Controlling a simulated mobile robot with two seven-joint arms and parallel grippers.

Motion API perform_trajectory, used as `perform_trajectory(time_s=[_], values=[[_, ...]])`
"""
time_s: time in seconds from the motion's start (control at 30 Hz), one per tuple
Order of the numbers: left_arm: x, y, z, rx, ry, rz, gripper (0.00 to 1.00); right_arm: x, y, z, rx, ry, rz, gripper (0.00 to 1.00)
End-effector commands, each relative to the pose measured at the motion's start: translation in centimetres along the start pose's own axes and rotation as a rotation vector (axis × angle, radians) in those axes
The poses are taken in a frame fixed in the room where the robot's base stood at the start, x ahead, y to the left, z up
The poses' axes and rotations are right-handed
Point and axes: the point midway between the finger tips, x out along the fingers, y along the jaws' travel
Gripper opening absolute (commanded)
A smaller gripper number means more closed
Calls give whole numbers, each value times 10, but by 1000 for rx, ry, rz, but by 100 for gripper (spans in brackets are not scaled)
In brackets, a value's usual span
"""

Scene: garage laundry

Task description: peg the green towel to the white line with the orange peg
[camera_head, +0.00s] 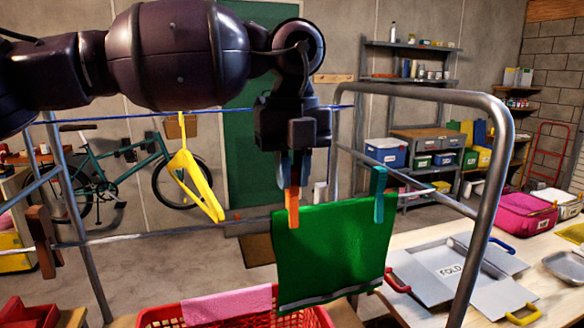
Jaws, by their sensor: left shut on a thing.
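The green towel (335,250) hangs over the white line (180,231), above the red basket. A teal peg (378,195) sits at its top right corner. My left gripper (292,180) points down from above and is shut on the orange peg (292,207). The peg's lower end overlaps the towel's top left corner in the picture; I cannot tell whether it grips the cloth and line. My right gripper is not in view.
A brown peg (42,240) is on the line at far left. A yellow hanger (195,178) hangs behind. A grey metal frame (490,200) rises at right, by a table with a folding board (455,268). A red basket (235,318) holding pink cloth (228,304) stands below.

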Motion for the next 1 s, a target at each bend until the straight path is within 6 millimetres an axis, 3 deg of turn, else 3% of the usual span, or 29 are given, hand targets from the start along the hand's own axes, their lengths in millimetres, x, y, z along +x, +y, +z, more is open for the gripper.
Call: perform_trajectory(time_s=[0.4, 0.43, 0.6, 1.0], values=[[19, 0, 0, 1, 2, 3, 0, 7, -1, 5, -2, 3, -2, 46], [18, 0, -1, 1, 1, 2, 19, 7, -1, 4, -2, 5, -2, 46], [17, 0, 0, 0, 0, 1, 45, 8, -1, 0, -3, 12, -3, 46], [9, 0, 0, -1, -1, -1, 46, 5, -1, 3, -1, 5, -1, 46]])
